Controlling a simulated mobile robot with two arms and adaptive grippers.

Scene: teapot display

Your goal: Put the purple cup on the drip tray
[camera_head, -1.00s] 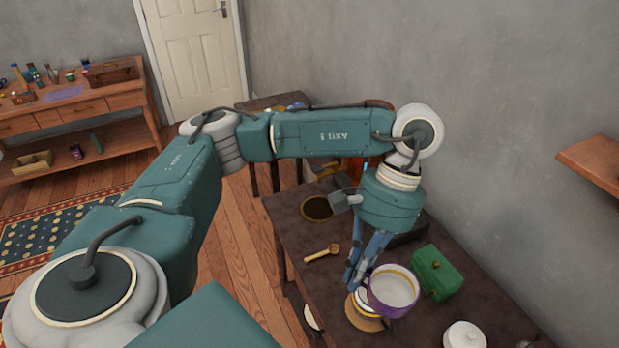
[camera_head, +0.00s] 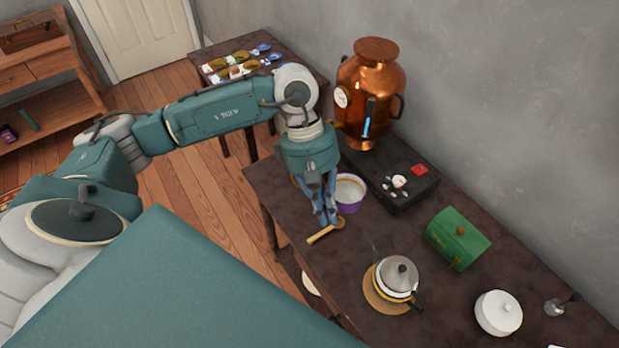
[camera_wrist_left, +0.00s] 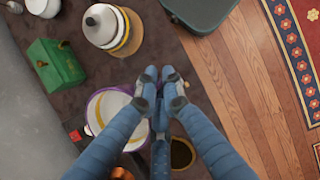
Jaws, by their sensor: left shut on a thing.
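The purple cup (camera_head: 350,206), with a white inside, is upright at the fingers of my left gripper (camera_head: 327,216). In the left wrist view the cup (camera_wrist_left: 93,129) is left of the fingertips of the gripper (camera_wrist_left: 160,84), which is shut on it. Part of its rim is hidden by a finger. My right gripper is not in view.
A copper urn (camera_head: 372,85) and a black box with a red patch (camera_head: 412,192) stand behind the cup. A wooden spoon (camera_head: 323,234) lies in front. A lidded pot (camera_head: 398,272), a green box (camera_head: 457,238) and a white lidded jar (camera_head: 498,312) stand to the right.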

